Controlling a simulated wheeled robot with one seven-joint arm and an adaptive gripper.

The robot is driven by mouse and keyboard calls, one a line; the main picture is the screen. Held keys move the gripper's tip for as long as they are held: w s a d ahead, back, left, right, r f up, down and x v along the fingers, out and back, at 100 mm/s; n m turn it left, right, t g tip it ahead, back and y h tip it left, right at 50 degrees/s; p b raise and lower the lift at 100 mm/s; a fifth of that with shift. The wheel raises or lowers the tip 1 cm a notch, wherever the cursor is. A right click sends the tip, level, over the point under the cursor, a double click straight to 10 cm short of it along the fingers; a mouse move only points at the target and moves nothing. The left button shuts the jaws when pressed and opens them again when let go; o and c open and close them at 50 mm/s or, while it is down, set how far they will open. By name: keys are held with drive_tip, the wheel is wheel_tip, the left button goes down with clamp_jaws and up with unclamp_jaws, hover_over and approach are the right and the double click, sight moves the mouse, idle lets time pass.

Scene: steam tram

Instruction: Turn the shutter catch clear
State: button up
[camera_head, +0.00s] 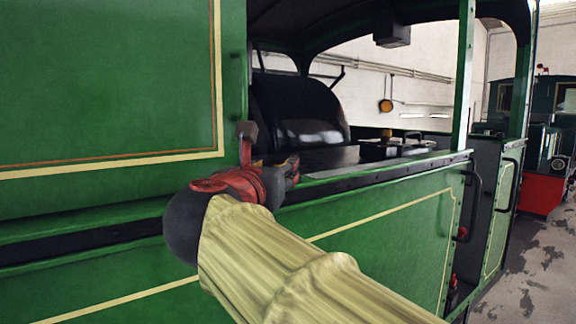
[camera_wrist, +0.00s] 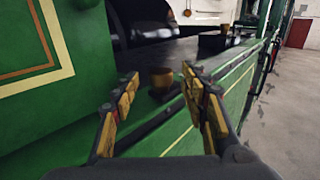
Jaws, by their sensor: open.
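A short brownish-yellow knob (camera_wrist: 162,78) stands on the dark ledge of the green tram side, close to the lower corner of a green panel (camera_head: 110,80). It may be the shutter catch; I cannot tell for sure. My gripper (camera_head: 269,150) reaches this ledge in the head view. In the wrist view my gripper (camera_wrist: 160,80) has its two yellow-padded fingers spread, one left and one right of the knob's line. The knob appears beyond or between the fingertips, with no contact visible. In the head view my gripper mostly hides that spot.
The dark ledge (camera_head: 390,170) runs on to the right below the open cab window. A black box (camera_head: 378,150) stands inside. A dark handrail (camera_head: 472,205) is on the side at right. Floor (camera_head: 525,270) is clear at far right.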

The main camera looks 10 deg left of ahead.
drive_tip(key=s, duration=0.4)
drive_tip(key=shift+s+d, duration=0.2)
drive_tip(key=shift+s, duration=0.1)
